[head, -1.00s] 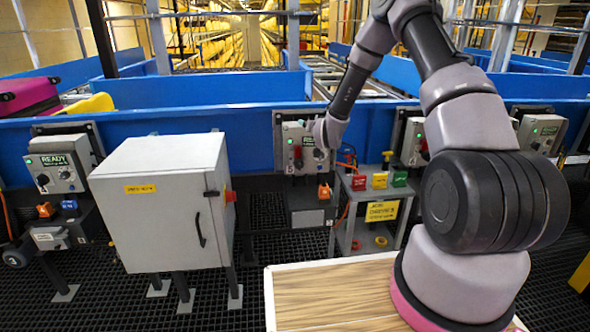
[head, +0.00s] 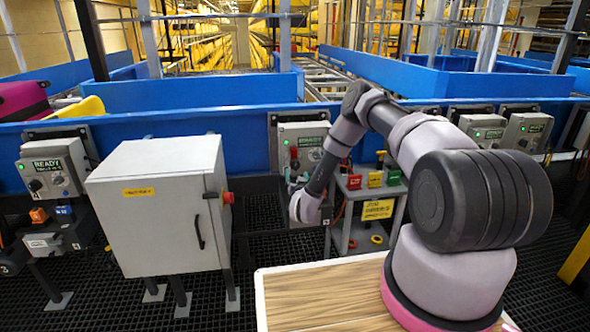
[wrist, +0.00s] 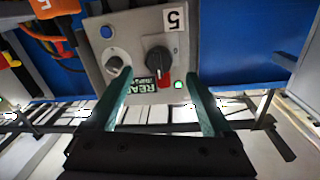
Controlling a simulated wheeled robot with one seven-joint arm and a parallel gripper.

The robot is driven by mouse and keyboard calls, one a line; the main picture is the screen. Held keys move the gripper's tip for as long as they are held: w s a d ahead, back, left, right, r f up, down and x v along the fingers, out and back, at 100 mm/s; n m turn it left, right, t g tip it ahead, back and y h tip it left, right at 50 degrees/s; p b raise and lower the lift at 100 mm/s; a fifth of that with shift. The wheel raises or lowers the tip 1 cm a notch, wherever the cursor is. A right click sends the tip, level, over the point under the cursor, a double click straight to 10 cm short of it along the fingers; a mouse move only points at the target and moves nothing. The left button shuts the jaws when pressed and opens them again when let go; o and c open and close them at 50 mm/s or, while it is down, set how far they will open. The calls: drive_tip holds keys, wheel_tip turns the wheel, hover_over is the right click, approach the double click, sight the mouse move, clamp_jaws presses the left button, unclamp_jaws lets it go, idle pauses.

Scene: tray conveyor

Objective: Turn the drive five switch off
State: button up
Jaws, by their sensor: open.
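The drive five control box (wrist: 98,72) fills the middle of the wrist view, seen upside down, with a label reading 5 (wrist: 175,17). Its black rotary switch (wrist: 158,58) has a red part on the side toward the lit green READY display (wrist: 146,88). A grey knob (wrist: 113,63) sits beside the switch. My gripper (wrist: 158,75) is open and empty, its fingers either side of the switch in the picture; I cannot tell whether they touch it.
A grey cabinet (head: 150,215) with a red button stands left of the box. A small cart (head: 342,222) with red, yellow and green blocks stands on the right. Other READY control boxes are at left (head: 50,168) and right (head: 483,131). The blue conveyor wall (head: 235,140) runs behind.

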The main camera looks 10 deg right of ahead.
sight(295, 168)
drive_tip(key=w, duration=0.6)
drive_tip(key=shift+w+d, duration=0.2)
drive_tip(key=shift+d, duration=0.1)
drive_tip(key=shift+c, duration=0.3)
clamp_jaws()
